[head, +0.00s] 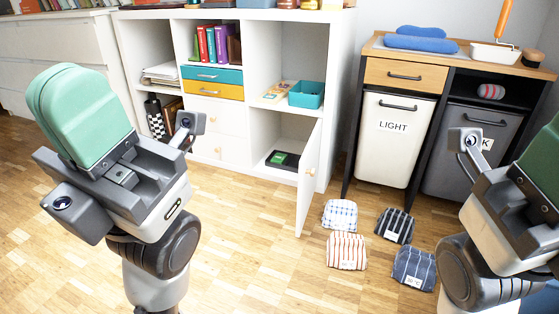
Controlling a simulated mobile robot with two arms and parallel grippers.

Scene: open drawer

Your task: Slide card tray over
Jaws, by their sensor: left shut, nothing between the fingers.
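A teal open-topped tray (306,94) stands in the upper right compartment of the white shelf unit (342,90). Flat card-like items (278,90) lie just left of it, too small to read. A dark, flat tray-like thing with a green part (283,160) lies in the compartment below. I cannot tell for certain which is the card tray. My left gripper (68,95), with green fingers, is shut and empty at the left, well apart from the shelf. My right gripper (545,165) is cut off by the right edge, so its fingers cannot be judged.
A white door (308,180) stands open below the teal tray. Teal and yellow drawers (213,82) are closed. Several folded cloth bundles (346,250) lie on the wood floor before the laundry bins (386,140).

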